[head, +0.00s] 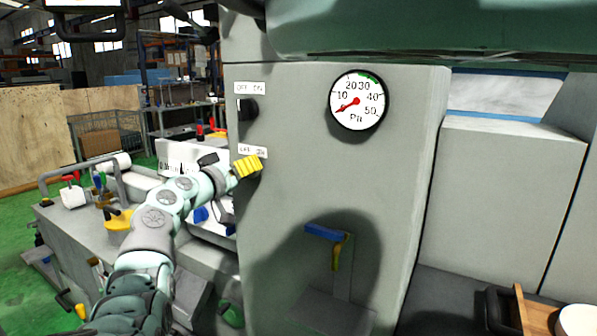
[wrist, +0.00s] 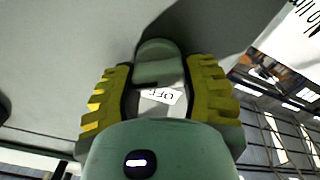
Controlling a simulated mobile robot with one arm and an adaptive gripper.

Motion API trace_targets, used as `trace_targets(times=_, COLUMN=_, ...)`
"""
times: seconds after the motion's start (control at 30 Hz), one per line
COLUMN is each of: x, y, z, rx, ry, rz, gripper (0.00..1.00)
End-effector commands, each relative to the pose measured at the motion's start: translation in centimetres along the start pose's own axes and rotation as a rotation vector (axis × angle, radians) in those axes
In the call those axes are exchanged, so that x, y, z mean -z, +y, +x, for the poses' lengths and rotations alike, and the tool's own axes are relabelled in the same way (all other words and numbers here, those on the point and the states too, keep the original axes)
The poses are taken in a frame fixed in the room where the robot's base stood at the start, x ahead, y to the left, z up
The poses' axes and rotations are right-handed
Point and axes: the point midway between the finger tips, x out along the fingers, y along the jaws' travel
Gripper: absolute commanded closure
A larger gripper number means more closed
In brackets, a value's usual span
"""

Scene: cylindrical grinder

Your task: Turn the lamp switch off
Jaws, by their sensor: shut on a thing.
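The lower rotary switch on the grey machine panel (head: 290,200) sits below a small white OFF/ON label (head: 253,152). My gripper (head: 248,167), with yellow ribbed fingers, is at this switch and covers it in the head view. In the wrist view, the fingers stand on both sides of a rounded grey-green knob (wrist: 157,50), and my gripper (wrist: 160,88) is shut on it. Part of a label reading OFF (wrist: 161,95) shows between the fingers. The knob's exact pointing direction is hard to tell. I cannot tell from the labels which switch is the lamp's.
Another black switch (head: 247,109) with its own OFF/ON label (head: 250,88) is just above my gripper. A pressure gauge (head: 357,101) is to the right. A blue-and-yellow lever (head: 328,233) sticks out lower on the panel. The machine bed with handles lies at left.

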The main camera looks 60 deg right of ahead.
Motion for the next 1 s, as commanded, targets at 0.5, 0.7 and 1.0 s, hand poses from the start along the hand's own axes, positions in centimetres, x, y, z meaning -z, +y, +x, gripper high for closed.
trace_targets(times=0.5, x=0.13, y=-0.35, z=-0.11, rx=0.002, ry=0.002, rz=-0.334, gripper=0.91)
trace_targets(times=0.7, x=0.2, y=-0.49, z=-0.14, rx=0.002, ry=0.005, rz=-0.524, gripper=0.91)
trace_targets(times=1.0, x=0.02, y=-0.63, z=-0.12, rx=0.001, ry=0.004, rz=-0.786, gripper=0.91)
